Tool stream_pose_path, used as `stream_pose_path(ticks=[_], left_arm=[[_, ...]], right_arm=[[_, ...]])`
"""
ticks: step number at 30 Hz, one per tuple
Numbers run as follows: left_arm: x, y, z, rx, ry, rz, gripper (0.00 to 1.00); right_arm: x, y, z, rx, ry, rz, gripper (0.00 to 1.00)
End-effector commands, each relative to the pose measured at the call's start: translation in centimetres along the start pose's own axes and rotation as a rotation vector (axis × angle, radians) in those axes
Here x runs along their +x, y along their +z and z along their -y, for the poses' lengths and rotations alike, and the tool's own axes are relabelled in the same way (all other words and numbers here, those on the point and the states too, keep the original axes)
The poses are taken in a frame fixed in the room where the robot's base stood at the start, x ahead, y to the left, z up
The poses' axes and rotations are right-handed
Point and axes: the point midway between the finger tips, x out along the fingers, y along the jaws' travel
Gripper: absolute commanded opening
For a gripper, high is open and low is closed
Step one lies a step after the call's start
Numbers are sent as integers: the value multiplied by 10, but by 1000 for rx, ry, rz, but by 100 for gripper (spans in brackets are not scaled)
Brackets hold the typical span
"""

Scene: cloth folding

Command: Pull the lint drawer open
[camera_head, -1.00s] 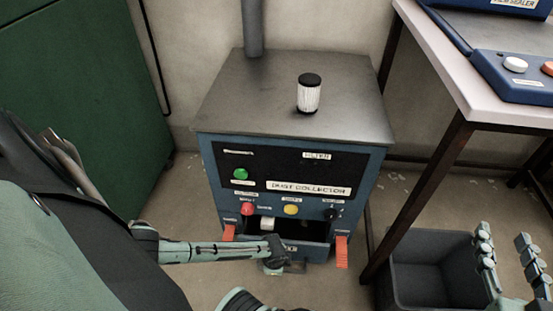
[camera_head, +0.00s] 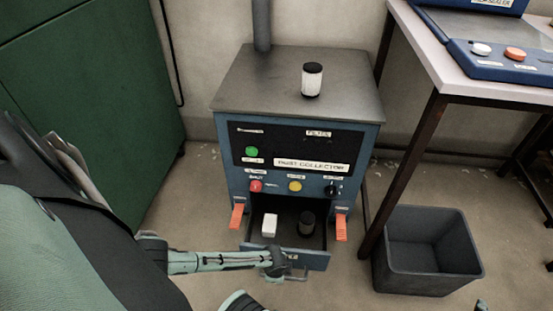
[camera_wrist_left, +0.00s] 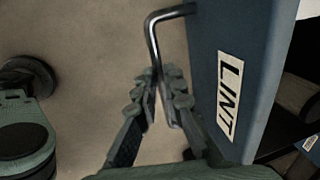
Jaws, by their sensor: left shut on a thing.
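The lint drawer (camera_head: 316,261) stands pulled out from the lower front of the blue dust collector (camera_head: 237,180). Its open inside shows in the head view. Its blue front carries a white LINT label (camera_wrist_left: 231,97) in the left wrist view. A bent metal handle (camera_wrist_left: 154,38) sticks out from that front. My left gripper (camera_wrist_left: 161,88) is shut on the handle, with its fingers around the bar; it also shows in the head view (camera_head: 275,264) at the drawer front. Only a small tip of my right gripper (camera_head: 482,305) shows at the bottom edge.
A white block (camera_head: 269,225) and a dark cylinder (camera_head: 307,223) are in the drawer. Orange latches (camera_head: 341,228) flank it. A white filter with a black cap (camera_head: 312,80) stands on top. A grey bin (camera_head: 425,278) and a table (camera_head: 437,66) are to the right.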

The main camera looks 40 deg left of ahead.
Motion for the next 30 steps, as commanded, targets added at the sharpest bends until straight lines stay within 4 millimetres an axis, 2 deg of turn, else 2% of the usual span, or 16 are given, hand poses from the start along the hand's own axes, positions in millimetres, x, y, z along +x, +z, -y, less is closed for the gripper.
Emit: stream_pose_path(ticks=[10, 11, 15, 25, 30], left_arm=[[0, 0, 0, 1, 0, 0, 0], [0, 0, 0, 1, 0, 0, 13], [0, 0, 0, 1, 0, 0, 30], [-1, 0, 0, 0, 0, 0, 31], [-14, 1, 1, 1, -1, -1, 31]], right_arm=[[0, 0, 0, 0, 1, 2, 40], [0, 0, 0, 0, 1, 2, 40], [0, 0, 0, 0, 1, 1, 40], [0, 0, 0, -2, -1, -1, 40], [0, 0, 0, -1, 0, 0, 40]])
